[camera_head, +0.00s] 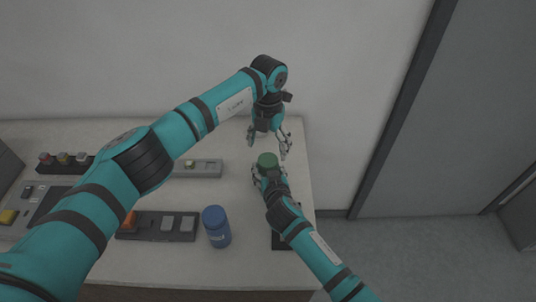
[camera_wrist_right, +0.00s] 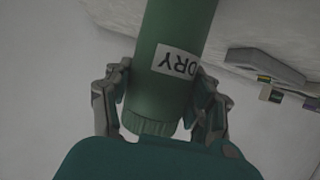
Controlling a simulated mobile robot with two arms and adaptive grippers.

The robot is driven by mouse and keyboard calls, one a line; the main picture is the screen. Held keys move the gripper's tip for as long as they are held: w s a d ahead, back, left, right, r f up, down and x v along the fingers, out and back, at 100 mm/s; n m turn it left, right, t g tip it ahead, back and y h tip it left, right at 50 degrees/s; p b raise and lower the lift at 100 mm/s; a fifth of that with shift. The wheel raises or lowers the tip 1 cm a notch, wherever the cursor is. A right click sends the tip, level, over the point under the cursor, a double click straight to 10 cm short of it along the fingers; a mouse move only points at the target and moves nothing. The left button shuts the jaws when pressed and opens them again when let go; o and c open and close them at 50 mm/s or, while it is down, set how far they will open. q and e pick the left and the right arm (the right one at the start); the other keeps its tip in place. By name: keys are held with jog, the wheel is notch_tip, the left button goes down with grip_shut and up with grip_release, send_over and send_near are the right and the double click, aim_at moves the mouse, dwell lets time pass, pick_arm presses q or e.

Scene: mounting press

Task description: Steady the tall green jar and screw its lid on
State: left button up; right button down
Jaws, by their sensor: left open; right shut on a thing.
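The tall green jar (camera_wrist_right: 172,75) has a white label that reads upside down in the right wrist view. A ribbed green lid (camera_wrist_right: 150,123) is at its upper end; how tightly it sits cannot be told. In the head view the round green top of the lid (camera_head: 267,160) shows, with most of the jar hidden below. My right gripper (camera_head: 268,171) is shut on the jar, its fingers on either side of the body just below the lid (camera_wrist_right: 162,95). My left gripper (camera_head: 268,145) is open and empty, pointing down near the lid, apart from it.
A blue jar (camera_head: 217,229) stands at the front of the table (camera_head: 258,268). Button panels (camera_head: 158,226) and (camera_head: 198,168) lie left of the jars, partly behind my left arm. A dark flat thing (camera_head: 281,240) lies under my right arm. The wall is close behind.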

pick_arm(q)
notch_tip(320, 180, up, 7)
jog(key=shift+f, duration=0.15)
pick_arm(e)
jog(key=shift+c, duration=1.7)
grip_release()
jog(key=shift+s, duration=0.1)
jog(key=v, duration=1.2)
